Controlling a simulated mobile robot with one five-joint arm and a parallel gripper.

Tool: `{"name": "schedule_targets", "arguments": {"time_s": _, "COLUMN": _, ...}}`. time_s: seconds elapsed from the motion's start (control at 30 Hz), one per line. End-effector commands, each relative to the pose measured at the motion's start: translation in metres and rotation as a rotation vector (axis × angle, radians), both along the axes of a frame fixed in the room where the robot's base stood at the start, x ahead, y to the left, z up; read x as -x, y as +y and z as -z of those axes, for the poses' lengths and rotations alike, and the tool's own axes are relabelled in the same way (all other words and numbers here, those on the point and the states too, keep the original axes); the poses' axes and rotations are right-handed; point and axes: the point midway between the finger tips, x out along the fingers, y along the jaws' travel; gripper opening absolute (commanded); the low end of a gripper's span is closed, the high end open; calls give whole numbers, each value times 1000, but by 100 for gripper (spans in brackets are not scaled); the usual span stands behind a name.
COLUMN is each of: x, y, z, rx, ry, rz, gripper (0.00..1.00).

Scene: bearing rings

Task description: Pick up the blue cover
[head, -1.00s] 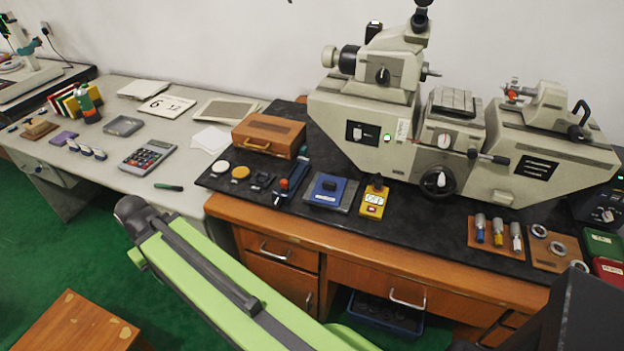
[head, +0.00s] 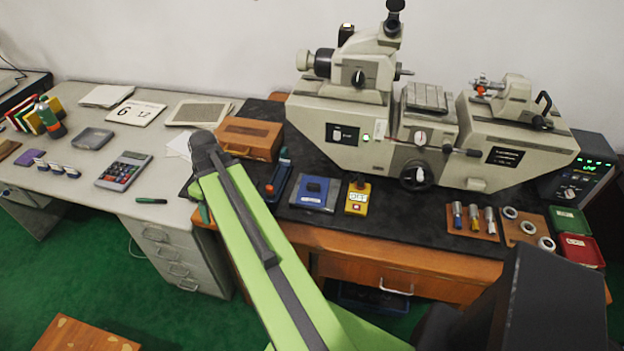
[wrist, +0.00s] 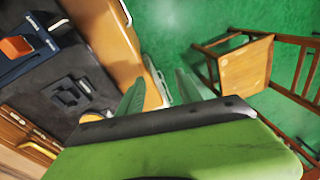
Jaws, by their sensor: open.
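In the head view the fingers are mostly hidden by the arm.
A yellow box (head: 358,197) stands close to the cover's right. A blue stand with a red part (head: 277,180) is to its left. A wooden case (head: 250,138) and the large measuring machine (head: 385,125) stand behind. A wooden stool (wrist: 246,66) is on the green floor.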

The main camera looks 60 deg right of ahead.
Motion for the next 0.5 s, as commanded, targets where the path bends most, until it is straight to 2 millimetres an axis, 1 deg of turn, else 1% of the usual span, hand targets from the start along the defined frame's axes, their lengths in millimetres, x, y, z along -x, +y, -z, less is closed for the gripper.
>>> {"name": "schedule_targets", "arguments": {"time_s": 0.03, "x": 17, "y": -44, "z": -31, "rx": -15, "ry": -25, "rz": -2, "gripper": 42}}
{"name": "schedule_targets", "arguments": {"time_s": 0.07, "x": 28, "y": -68, "z": -39, "rx": -24, "ry": -44, "rz": -17, "gripper": 42}}
{"name": "schedule_targets", "arguments": {"time_s": 0.1, "x": 45, "y": -98, "z": -52, "rx": -32, "ry": -71, "rz": -36, "gripper": 42}}
{"name": "schedule_targets", "arguments": {"time_s": 0.17, "x": 74, "y": -142, "z": -70, "rx": -38, "ry": -115, "rz": -63, "gripper": 42}}
{"name": "schedule_targets", "arguments": {"time_s": 0.2, "x": 96, "y": -170, "z": -81, "rx": -38, "ry": -145, "rz": -82, "gripper": 42}}
{"name": "schedule_targets", "arguments": {"time_s": 0.27, "x": 129, "y": -206, "z": -97, "rx": -32, "ry": -191, "rz": -109, "gripper": 42}}
{"name": "schedule_targets", "arguments": {"time_s": 0.3, "x": 151, "y": -227, "z": -107, "rx": -25, "ry": -220, "rz": -126, "gripper": 42}}
{"name": "schedule_targets", "arguments": {"time_s": 0.33, "x": 167, "y": -241, "z": -113, "rx": -17, "ry": -240, "rz": -138, "gripper": 42}}
{"name": "schedule_targets", "arguments": {"time_s": 0.4, "x": 200, "y": -266, "z": -126, "rx": 1, "ry": -279, "rz": -162, "gripper": 42}}
{"name": "schedule_targets", "arguments": {"time_s": 0.5, "x": 235, "y": -289, "z": -136, "rx": 25, "ry": -317, "rz": -190, "gripper": 42}}
